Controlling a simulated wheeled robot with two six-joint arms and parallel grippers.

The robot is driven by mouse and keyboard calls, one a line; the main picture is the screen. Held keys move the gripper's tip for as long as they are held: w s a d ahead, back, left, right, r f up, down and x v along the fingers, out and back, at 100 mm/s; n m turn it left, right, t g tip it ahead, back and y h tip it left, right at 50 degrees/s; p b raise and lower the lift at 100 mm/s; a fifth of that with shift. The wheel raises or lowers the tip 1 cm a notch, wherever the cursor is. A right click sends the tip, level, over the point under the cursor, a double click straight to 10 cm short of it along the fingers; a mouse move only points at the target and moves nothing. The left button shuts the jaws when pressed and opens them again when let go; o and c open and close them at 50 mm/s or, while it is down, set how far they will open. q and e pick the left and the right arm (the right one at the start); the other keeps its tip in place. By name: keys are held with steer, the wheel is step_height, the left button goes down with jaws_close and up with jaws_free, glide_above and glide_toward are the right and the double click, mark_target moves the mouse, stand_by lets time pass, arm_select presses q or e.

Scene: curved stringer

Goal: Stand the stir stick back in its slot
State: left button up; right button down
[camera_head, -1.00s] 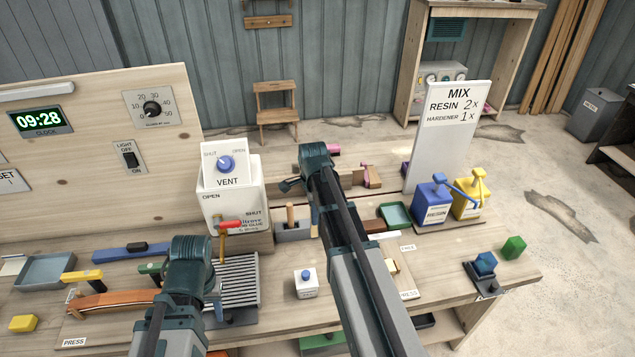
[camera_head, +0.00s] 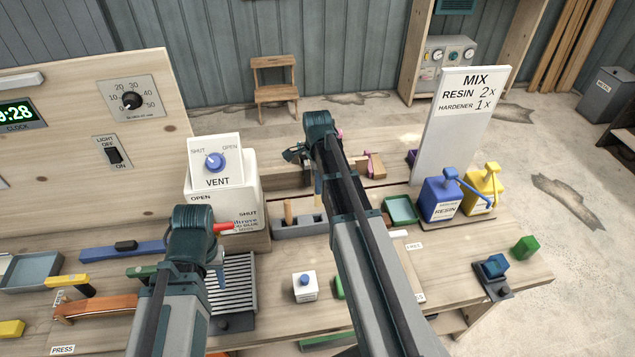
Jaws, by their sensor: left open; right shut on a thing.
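A thin tan stick (camera_head: 318,194), which looks like the stir stick, hangs upright below my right gripper (camera_head: 317,176). That gripper is shut on it; its fingers are mostly hidden behind my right arm. The stick's lower end is close to a low grey holder (camera_head: 290,231) on the bench. I cannot tell whether it is in a slot or only above or behind the holder. A thicker wooden handle (camera_head: 288,212) stands at the holder's left part. My arm covers its right end. My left gripper (camera_head: 217,275) is open and empty, low over the left bench beside a slatted grey rack (camera_head: 235,290).
The white vent box (camera_head: 222,190) with a red lever (camera_head: 223,228) stands left of the holder. A green tray (camera_head: 401,210), blue resin jug (camera_head: 440,198) and yellow jug (camera_head: 484,188) are to the right.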

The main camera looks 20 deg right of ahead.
arm_select(q)
steer(key=shift+f+b, duration=4.95)
steer(key=shift+f, duration=0.1)
arm_select(e)
steer(key=shift+f, duration=5)
arm_select(q)
steer(key=shift+f+b, duration=1.5)
arm_select(e)
steer(key=shift+f, duration=1.55)
steer(key=c, duration=0.8)
jaws_free()
steer(key=shift+o, duration=0.2)
steer(key=o, duration=0.5)
steer(key=shift+r, duration=0.1)
step_height(320, 180, up, 9)
steer(key=p, duration=0.9)
arm_select(q)
step_height(320, 180, up, 9)
